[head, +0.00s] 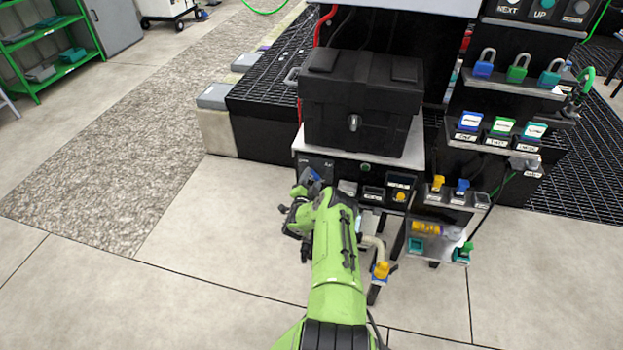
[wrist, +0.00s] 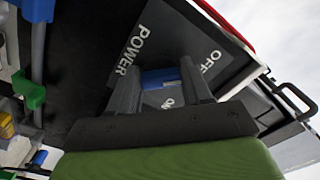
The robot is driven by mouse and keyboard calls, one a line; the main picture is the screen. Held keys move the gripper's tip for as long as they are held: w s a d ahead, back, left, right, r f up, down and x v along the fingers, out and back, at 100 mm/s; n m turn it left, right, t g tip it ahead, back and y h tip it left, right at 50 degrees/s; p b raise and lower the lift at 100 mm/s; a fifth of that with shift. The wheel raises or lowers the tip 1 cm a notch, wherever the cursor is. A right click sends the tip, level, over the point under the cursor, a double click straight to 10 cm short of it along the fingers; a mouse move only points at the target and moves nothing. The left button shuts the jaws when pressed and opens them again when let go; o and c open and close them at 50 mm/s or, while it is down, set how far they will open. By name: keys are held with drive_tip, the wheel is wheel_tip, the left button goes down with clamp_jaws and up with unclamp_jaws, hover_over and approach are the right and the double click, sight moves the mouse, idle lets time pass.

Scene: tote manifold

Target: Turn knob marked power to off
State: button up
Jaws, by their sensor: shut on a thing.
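The blue power knob (wrist: 160,79) sits between the two fingers of my gripper (wrist: 158,84) in the wrist view, and the fingers are shut on it. The dark panel (wrist: 182,38) behind it carries the word POWER at the left of the knob and OFF at the upper right. Another label, apparently ON, shows partly between the fingers. The fingers hide much of the knob, so its exact pointing is hard to tell. In the head view my gripper (head: 305,192) is at the left end of the front panel, with a bit of the blue knob (head: 313,174) showing.
A black case (head: 362,100) stands on the shelf above the panel. Right of my arm are small switches (head: 399,197), a yellow-handled valve (head: 381,270) and stepped racks with padlocks (head: 517,68). The floor (head: 190,235) at left is clear.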

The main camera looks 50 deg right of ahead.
drive_tip(key=shift+f+n, duration=0.1)
drive_tip(key=shift+n, duration=0.2)
drive_tip(key=o, duration=1.1)
drive_tip(key=shift+c, duration=0.2)
drive_tip(key=p+v, duration=0.5)
drive_tip(key=v, duration=1)
drive_tip(key=shift+s+a, duration=0.2)
drive_tip(key=shift+a, duration=0.15)
